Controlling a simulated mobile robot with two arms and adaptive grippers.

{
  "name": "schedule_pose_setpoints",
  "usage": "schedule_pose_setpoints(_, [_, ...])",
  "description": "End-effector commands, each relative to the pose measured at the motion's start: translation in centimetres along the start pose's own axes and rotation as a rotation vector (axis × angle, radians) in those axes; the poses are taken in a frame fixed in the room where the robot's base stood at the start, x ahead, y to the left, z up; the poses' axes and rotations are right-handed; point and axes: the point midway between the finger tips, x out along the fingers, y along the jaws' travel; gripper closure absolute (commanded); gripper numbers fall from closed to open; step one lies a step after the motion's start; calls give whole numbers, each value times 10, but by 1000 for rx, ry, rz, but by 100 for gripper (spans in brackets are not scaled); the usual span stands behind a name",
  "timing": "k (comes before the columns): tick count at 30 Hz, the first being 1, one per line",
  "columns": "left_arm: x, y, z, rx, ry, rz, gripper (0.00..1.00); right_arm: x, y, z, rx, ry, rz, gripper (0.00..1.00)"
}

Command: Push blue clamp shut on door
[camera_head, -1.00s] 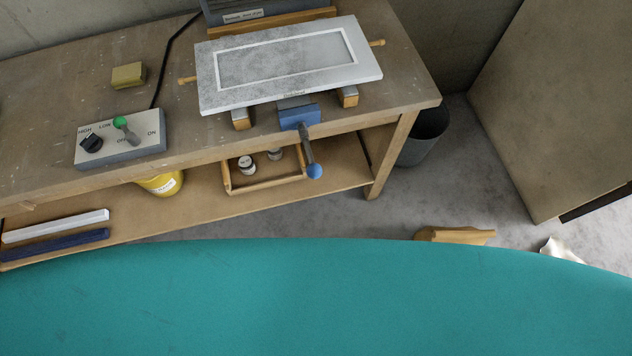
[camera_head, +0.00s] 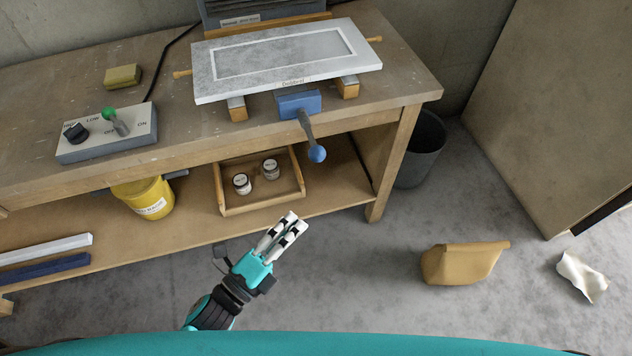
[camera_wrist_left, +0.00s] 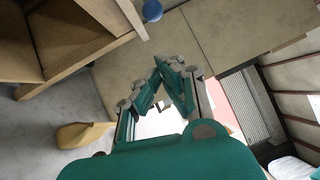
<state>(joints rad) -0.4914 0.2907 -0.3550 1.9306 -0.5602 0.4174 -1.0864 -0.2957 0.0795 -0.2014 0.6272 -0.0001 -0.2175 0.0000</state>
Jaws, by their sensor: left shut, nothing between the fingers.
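The blue clamp (camera_head: 299,103) sits at the front edge of the workbench, below the near edge of the grey-white door panel (camera_head: 290,62). Its lever hangs down and forward, ending in a blue ball knob (camera_head: 317,153). The blue ball also shows at the top of the left wrist view (camera_wrist_left: 152,10). My left gripper (camera_head: 289,224) is shut and empty, in front of the bench and below the knob, apart from it. Its fingertips meet in the left wrist view (camera_wrist_left: 166,68). My right gripper is in neither view.
A switch box (camera_head: 108,137) and a sponge-like block (camera_head: 123,76) stand on the bench. The lower shelf holds a yellow bucket (camera_head: 143,197) and a wooden tray (camera_head: 262,207) with jars. A bin (camera_head: 420,150), a tan bag (camera_head: 462,264) and crumpled paper (camera_head: 582,276) are on the floor.

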Motion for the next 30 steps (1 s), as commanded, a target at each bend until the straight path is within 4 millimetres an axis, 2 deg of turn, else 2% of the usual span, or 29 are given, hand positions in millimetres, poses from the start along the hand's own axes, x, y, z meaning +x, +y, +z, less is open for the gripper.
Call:
schedule_pose_setpoints(5, [40,-3,2,-1,-1,-3,100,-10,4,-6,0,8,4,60])
schedule_pose_setpoints(12, [87,-2,5,-1,-2,1,100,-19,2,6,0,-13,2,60])
schedule_pose_setpoints(19, [105,0,25,-4,-2,3,100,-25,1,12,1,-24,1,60])
schedule_pose_setpoints(30, [109,1,29,-5,-2,3,100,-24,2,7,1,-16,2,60])
